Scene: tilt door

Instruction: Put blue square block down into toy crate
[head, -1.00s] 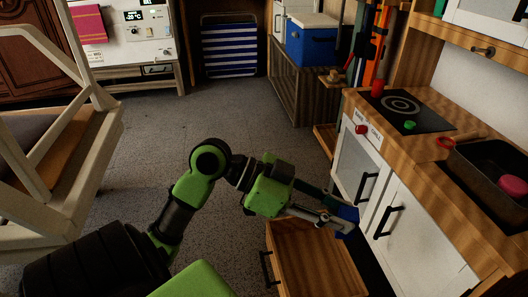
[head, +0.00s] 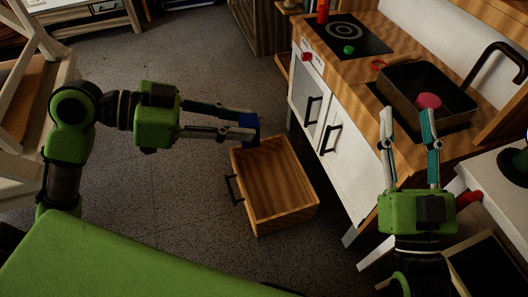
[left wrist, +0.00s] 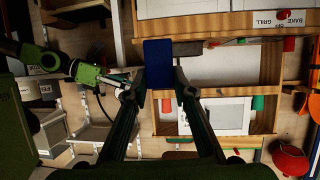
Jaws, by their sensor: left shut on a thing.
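The blue square block (head: 251,123) is held between the fingertips of my left gripper (head: 247,129), which is shut on it. In the head view the block appears at the far left corner of the open wooden toy crate (head: 272,192); its height above the rim is hard to tell. The crate is empty and has a black handle on its left side. The left wrist view shows the block (left wrist: 158,65) upright between the two fingers. My right gripper (head: 407,122) is open and empty, in front of the toy kitchen.
The toy kitchen (head: 345,150) with white doors stands right of the crate. A dark sink basin (head: 440,105) with a pink item (head: 429,101) is set in its counter. A white wooden frame is at the left edge. Speckled floor (head: 190,200) left of the crate is clear.

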